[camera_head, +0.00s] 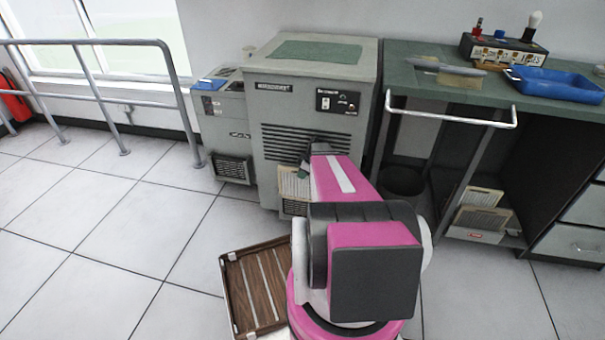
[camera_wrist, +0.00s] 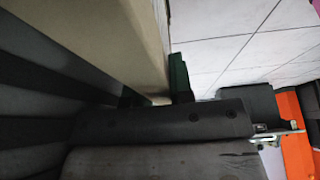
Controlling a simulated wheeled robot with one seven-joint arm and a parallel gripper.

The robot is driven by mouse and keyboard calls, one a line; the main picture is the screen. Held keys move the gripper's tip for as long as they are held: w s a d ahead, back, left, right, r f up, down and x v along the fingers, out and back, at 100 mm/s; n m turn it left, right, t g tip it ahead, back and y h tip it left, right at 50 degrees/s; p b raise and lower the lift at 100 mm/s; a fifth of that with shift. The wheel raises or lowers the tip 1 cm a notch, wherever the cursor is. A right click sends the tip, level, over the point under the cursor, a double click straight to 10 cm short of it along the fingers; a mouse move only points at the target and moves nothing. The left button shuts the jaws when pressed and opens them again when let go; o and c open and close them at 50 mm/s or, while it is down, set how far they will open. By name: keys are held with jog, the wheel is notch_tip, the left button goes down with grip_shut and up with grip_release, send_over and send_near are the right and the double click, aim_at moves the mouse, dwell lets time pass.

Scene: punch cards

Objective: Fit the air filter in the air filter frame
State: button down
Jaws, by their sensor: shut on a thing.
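My gripper (camera_head: 305,170) is low at the front of the large grey-beige machine (camera_head: 284,118), just below its black louvres. It is shut on the air filter (camera_head: 292,185), a pale beige pleated panel that stands upright close to the machine front. In the wrist view the filter (camera_wrist: 110,35) is a large beige surface, its edge between my dark green fingers (camera_wrist: 158,92). My pink arm covers the machine's lower right front. I cannot clearly make out the air filter frame, nor tell whether the filter is inside it.
A smaller grey unit (camera_head: 225,125) stands left of the machine. A green-topped workbench (camera_head: 420,85) with a white rail is at right, with more pale filter panels (camera_head: 480,205) on its low shelf. Left floor is clear.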

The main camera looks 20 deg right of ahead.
aim_at(303, 191)
jog(key=shift+f, duration=3.05)
jog(key=shift+f, duration=1.55)
jog(key=shift+f, duration=1.5)
